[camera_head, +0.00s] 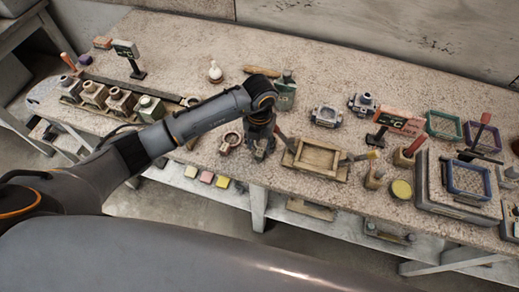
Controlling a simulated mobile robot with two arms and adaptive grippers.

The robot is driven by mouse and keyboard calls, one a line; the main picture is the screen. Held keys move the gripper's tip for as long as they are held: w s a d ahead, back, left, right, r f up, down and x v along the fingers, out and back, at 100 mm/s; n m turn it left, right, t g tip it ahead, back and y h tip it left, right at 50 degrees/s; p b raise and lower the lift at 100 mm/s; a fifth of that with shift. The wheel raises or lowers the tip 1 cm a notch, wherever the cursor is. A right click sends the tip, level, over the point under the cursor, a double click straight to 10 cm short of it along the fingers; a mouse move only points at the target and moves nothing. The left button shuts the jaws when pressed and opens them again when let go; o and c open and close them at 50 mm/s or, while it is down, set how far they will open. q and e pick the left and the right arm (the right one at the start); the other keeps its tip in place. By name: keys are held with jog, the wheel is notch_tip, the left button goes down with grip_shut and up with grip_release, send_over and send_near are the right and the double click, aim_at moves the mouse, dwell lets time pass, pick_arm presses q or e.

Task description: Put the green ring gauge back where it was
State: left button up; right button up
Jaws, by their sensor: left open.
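My left arm reaches in from the left, and its gripper (261,150) points down over the front part of the table. The gripper is open, and I see nothing held in it. A small brownish ring-shaped piece (230,143) is just left of the gripper. I cannot make out a green ring gauge for certain; it may be hidden or too small to tell. A green block-like thing (286,97) stands behind the gripper, partly covered by my wrist. My right gripper is not in view.
A wooden frame tray (316,158) is close right of the gripper. Metal blocks (326,116), a red sign (398,122), a green-rimmed tray (443,126) and a blue-rimmed tray (468,179) stand further right. Several holders (120,101) line the left. The back middle of the table (330,75) is mostly clear.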

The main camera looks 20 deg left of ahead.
aim_at(259, 152)
pick_arm(q)
notch_tip(259, 152, up, 8)
jog(key=b, duration=0.1)
jog(key=shift+r, duration=0.2)
dwell(0.4)
